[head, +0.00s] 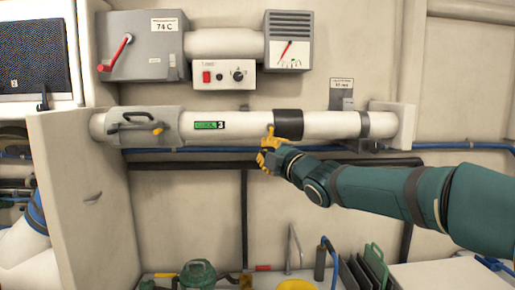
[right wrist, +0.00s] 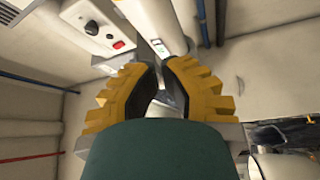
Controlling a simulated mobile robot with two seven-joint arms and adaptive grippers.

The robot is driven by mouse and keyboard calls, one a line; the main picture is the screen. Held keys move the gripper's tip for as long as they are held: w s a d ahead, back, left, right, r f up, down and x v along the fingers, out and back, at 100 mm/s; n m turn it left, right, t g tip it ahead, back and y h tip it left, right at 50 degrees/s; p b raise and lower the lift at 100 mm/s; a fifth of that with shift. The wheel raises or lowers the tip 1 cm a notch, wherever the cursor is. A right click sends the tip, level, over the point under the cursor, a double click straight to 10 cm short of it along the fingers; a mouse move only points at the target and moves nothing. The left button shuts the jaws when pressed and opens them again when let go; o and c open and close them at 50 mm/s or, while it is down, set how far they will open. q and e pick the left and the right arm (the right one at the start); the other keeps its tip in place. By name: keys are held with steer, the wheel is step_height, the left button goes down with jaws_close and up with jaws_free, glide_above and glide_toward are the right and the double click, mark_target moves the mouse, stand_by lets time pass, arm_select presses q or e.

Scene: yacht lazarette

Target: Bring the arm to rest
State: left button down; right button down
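My right arm (head: 400,192) is dark green and comes in from the right, held out across the wall. Its yellow-fingered right gripper (head: 267,147) is in front of the lower edge of the white horizontal tube (head: 245,125), just left of the tube's dark band (head: 288,125). I cannot tell whether it touches the tube. In the right wrist view the two yellow fingers (right wrist: 161,72) stand apart with a narrow gap and nothing held between them. My left gripper is not in view.
Above the tube are a grey box with a red lever (head: 118,52), a gauge (head: 289,42) and a switch panel (head: 221,76). A beige partition (head: 85,200) stands left. Below are a green object (head: 198,274), a yellow object (head: 297,285) and upright dark green plates (head: 370,268).

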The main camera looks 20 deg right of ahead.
steer(key=shift+v, duration=0.75)
